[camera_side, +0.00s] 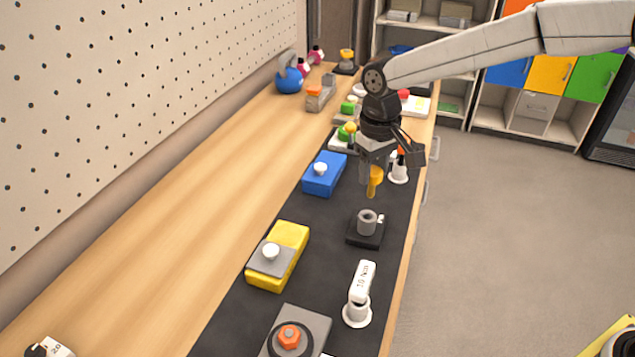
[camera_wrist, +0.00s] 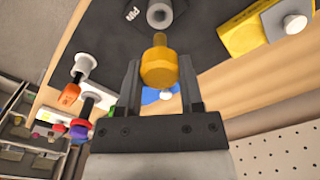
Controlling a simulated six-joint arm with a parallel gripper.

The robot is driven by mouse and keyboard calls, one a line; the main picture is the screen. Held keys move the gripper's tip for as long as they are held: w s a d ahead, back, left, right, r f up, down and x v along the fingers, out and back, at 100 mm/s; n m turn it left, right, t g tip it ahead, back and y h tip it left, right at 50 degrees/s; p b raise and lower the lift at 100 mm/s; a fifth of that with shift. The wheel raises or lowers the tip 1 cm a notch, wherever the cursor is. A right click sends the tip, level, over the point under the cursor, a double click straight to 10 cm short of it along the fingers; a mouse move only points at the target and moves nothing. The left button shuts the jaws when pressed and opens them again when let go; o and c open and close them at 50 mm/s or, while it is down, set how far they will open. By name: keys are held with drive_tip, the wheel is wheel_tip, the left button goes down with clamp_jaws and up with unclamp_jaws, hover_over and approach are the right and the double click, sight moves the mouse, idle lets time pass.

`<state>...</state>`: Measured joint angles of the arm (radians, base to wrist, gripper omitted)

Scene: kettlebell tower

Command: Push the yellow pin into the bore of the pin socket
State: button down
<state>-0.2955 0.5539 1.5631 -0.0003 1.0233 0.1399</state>
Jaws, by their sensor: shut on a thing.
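The yellow pin (camera_side: 374,181) is in my gripper (camera_side: 370,172), which is shut on its wide head. The thin shank points down toward the pin socket. In the wrist view the pin (camera_wrist: 159,65) sits between the two fingers of my gripper (camera_wrist: 160,82). The pin socket (camera_side: 367,223) is a grey upright cylinder with a bore on a black square base (camera_side: 365,239). It stands below and in front of the pin, with a visible gap between them. The socket also shows in the wrist view (camera_wrist: 159,14), just beyond the pin's tip.
A blue box (camera_side: 324,178) with a white knob is left of my gripper. A yellow box (camera_side: 290,245), a white torque handle (camera_side: 361,285) and an orange hex bolt (camera_side: 289,336) are nearer the camera. A white-based orange-topped part (camera_side: 398,172) stands close behind my gripper.

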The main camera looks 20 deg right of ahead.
sight(370, 196)
drive_tip(key=shift+f, duration=2)
drive_tip(key=shift+f, duration=2.55)
idle(0.5)
drive_tip(key=shift+c, duration=0.8)
unclamp_jaws()
drive_tip(key=shift+r, duration=0.15)
drive_tip(key=shift+r, duration=2.35)
